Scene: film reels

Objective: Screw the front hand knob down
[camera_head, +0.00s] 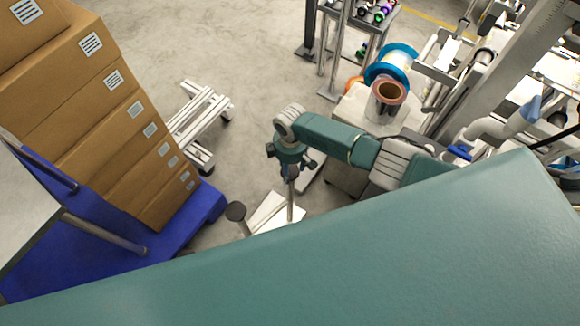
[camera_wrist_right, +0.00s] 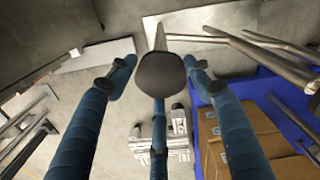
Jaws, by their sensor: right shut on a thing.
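A dark round hand knob (camera_wrist_right: 161,76) on a metal rod shows in the right wrist view, between the blue fingers of my right gripper (camera_wrist_right: 158,85). I take it as the front knob. In the head view my right gripper (camera_head: 290,160) is over an upright metal rod (camera_head: 291,205) that rises from a pale plate (camera_head: 268,213), and it hides the top. The gripper is shut on the knob, though the finger contact is not clear. My left gripper is not in view.
A blue cart (camera_head: 185,228) with stacked cardboard boxes (camera_head: 110,120) stands at the left. A white slatted frame (camera_head: 198,115) is on the floor. A table with a blue-rimmed reel (camera_head: 391,62) and a film roll (camera_head: 387,98) is at the right. Part of the foreground is covered by a large teal surface.

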